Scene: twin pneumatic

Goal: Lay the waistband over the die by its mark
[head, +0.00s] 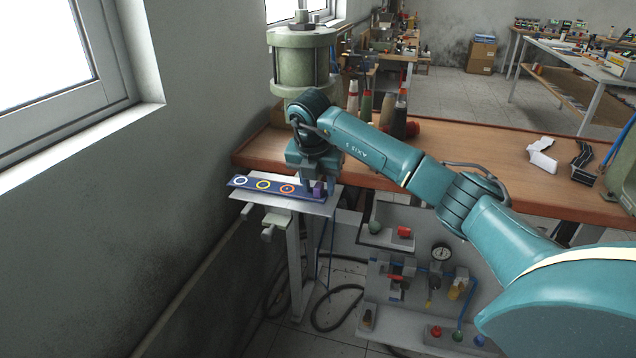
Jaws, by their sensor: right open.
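A dark blue strip (250,183), which looks like the waistband, lies along a pale grey plate (318,207) in front of the press. It bears a white ring, a yellow ring and an orange ring in a row. My right gripper (316,183) is open, pointing down at the strip's right end, beside a small purple block (319,190). I cannot tell whether the fingers touch the block or the strip. No die can be made out clearly; the gripper and wrist cover part of the area under the press (301,60). My left gripper is out of view.
The wooden bench (470,155) carries thread cones (365,105) behind my arm and white (543,155) and black (582,160) pieces at right. A panel with a gauge (441,252) and valves hangs below. The wall is close on the left.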

